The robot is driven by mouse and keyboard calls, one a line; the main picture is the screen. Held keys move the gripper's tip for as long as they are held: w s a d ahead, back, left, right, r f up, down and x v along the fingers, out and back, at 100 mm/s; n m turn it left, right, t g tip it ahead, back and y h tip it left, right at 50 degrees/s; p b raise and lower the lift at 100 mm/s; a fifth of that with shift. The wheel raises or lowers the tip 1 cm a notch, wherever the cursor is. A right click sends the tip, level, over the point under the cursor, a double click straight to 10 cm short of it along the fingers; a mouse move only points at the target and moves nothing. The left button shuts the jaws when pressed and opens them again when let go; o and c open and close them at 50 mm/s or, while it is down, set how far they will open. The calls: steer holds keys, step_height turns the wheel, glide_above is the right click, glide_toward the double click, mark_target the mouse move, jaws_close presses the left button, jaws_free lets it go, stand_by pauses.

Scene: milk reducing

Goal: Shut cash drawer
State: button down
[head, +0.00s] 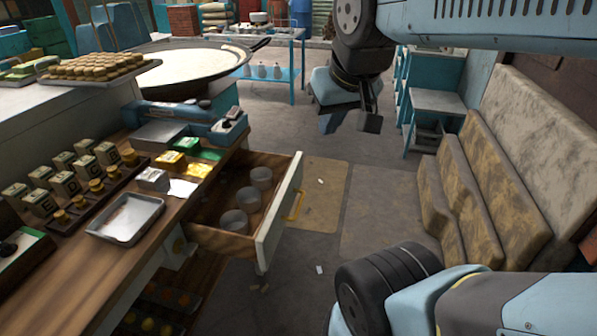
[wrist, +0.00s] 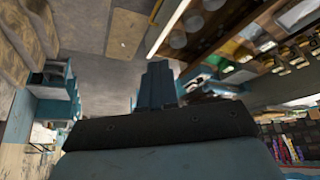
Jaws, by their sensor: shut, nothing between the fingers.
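The cash drawer (head: 273,226) is pulled out from the wooden counter, with a white front, a yellow handle (head: 294,205) and several round grey cups (head: 248,198) inside. In the wrist view the drawer front (wrist: 167,27) shows at the top, right of centre, with its cups beside it. My gripper (head: 349,119) hangs in the air beyond and to the right of the drawer, apart from it. In the wrist view its blue fingers (wrist: 158,68) are together and empty. The drawer's inner end is hidden under the counter.
The counter (head: 95,290) carries a metal tray (head: 125,218), small boxes and a blue register-like device (head: 185,120). A large pan (head: 180,70) stands behind. A worn bench (head: 500,190) lines the right side. The floor between drawer and bench is mostly open.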

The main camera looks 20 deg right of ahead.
steer(key=m+t+y, duration=0.5)
steer(key=m+y, duration=1)
steer(key=m, duration=1)
glide_toward(299, 176)
steer(key=x, duration=0.6)
steer(key=shift+w+a, duration=0.25)
steer(key=shift+a, duration=0.1)
